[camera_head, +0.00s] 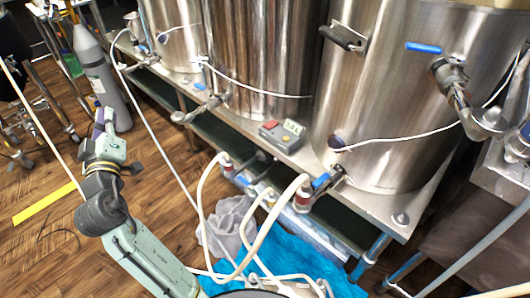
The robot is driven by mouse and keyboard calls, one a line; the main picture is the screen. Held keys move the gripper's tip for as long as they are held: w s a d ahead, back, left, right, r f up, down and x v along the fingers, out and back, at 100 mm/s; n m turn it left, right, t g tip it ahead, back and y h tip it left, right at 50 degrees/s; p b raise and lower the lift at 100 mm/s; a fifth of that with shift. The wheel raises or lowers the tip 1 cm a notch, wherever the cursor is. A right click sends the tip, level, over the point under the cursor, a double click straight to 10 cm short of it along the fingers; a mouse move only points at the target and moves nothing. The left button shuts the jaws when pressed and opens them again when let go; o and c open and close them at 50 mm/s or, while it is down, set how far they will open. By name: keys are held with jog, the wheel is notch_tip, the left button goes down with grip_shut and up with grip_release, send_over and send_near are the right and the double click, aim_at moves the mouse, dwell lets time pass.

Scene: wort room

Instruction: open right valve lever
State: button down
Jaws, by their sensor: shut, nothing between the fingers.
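Several valves with blue levers show on the steel kettles. On the right kettle (385,120), one blue lever (423,47) lies near level beside a valve high on the wall. Another blue lever (320,181) sits low at its front, at a valve with a red-banded hose fitting (303,198). A third blue lever (243,180) is further left and lower. I cannot tell which one the task calls right. My gripper (104,119) is at the left, in front of the grey gas cylinder, far from these levers. It is shut and empty; its fingertips are small here.
A grey gas cylinder (97,65) stands behind my gripper. A grey control box (283,134) sits on the steel stand. Pale hoses (256,235) loop in front of the low valves, above a blue cloth (320,275).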

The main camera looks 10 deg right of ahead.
aim_at(326, 176)
jog(key=d+f+m+g+h+p, duration=0.1)
jog(key=d+f+g+h, duration=0.1)
jog(key=d+f+h, duration=0.45)
jog(key=s+d+f+m+g+h+p, duration=0.1)
jog(key=d+f+g+h+p, duration=0.15)
jog(key=d, duration=0.65)
jog(key=d+f+m+g+h, duration=0.1)
jog(key=d+f+g+h, duration=0.2)
jog(key=d+f+h, duration=0.35)
jog(key=s+d+f+m+g+h+p, duration=0.1)
jog(key=s+d+m+g+h+p, duration=0.2)
jog(key=s+d+g, duration=0.5)
jog(key=d+t+h+p, duration=0.1)
jog(key=d+t+p, duration=0.1)
jog(key=d, duration=1.2)
jog(key=shift+s+d+p, duration=0.25)
jog(key=shift+s+p, duration=0.15)
jog(key=shift+p, duration=0.1)
